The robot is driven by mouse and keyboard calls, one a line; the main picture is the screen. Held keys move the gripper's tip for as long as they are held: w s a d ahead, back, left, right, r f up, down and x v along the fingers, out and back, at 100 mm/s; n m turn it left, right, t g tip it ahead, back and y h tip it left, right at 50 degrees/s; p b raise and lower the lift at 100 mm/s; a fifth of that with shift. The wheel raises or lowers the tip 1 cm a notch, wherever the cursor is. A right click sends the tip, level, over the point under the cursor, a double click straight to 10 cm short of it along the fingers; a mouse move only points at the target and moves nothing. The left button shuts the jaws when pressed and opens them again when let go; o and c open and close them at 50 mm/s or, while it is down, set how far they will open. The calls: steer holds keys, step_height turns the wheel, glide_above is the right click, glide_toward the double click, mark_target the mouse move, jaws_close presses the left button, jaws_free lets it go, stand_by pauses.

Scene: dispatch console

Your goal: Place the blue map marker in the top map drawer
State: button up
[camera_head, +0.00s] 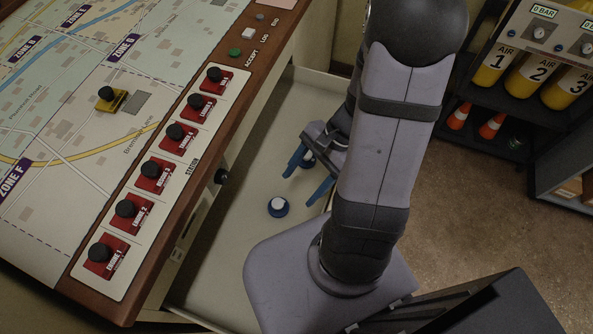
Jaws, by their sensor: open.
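My gripper (301,188) has two blue-tipped fingers, spread open and empty, low over the pale interior of the open drawer (232,245). I cannot tell which piece is the map marker.
The map table (75,110) fills the left, with a yellow marker (111,99) and several red pieces with black knobs (155,174) along its wooden edge. A dark drawer knob (221,176) sticks out below. A shelf with yellow air cylinders (530,75) stands at the upper right.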

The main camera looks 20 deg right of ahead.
step_height(320, 180, up, 6)
steer(key=a+n+h, duration=0.2)
steer(key=n+h, duration=0.4)
steer(key=n, duration=0.9)
steer(key=shift+w+a+t, duration=0.15)
steer(key=shift+w+t, duration=0.15)
steer(key=shift+r, duration=0.15)
step_height(320, 180, up, 14)
steer(key=p, duration=1.4)
steer(key=shift+f, duration=0.2)
